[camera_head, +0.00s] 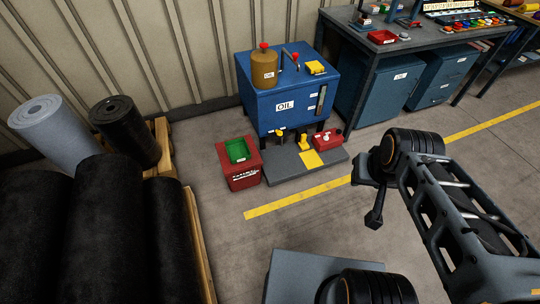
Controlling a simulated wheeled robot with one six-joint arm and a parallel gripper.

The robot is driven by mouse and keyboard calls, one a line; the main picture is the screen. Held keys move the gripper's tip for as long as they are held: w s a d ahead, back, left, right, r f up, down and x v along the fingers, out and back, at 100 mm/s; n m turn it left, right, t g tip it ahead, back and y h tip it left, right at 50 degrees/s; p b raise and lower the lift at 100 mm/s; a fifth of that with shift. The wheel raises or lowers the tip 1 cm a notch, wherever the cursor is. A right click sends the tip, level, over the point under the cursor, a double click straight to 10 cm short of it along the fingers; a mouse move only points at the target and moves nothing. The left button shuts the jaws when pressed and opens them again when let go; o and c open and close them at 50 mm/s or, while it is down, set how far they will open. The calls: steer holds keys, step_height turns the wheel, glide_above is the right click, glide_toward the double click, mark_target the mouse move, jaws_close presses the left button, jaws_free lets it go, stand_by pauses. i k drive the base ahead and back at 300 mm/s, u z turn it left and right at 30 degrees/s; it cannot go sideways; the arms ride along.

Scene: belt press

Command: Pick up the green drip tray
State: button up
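The green drip tray (238,149) is a small rectangular tray at the top of a red bin (242,178). The bin stands on the floor left of the blue oil cabinet. I cannot tell whether the tray rests on the bin's rim or sits inside it.
The blue oil cabinet (286,107) carries a brown oil can (264,70). A grey base plate (322,163) with a red box (327,140) lies before it. Black rolls (117,225) on a wooden pallet stand left. A workbench (408,38) stands behind right. The middle floor is clear.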

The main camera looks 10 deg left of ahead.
mark_target(238, 151)
steer(key=u, duration=0.15)
steer(key=i, duration=0.25)
steer(key=u, duration=1.1)
steer(key=i, duration=1.4)
steer(key=u, duration=0.6)
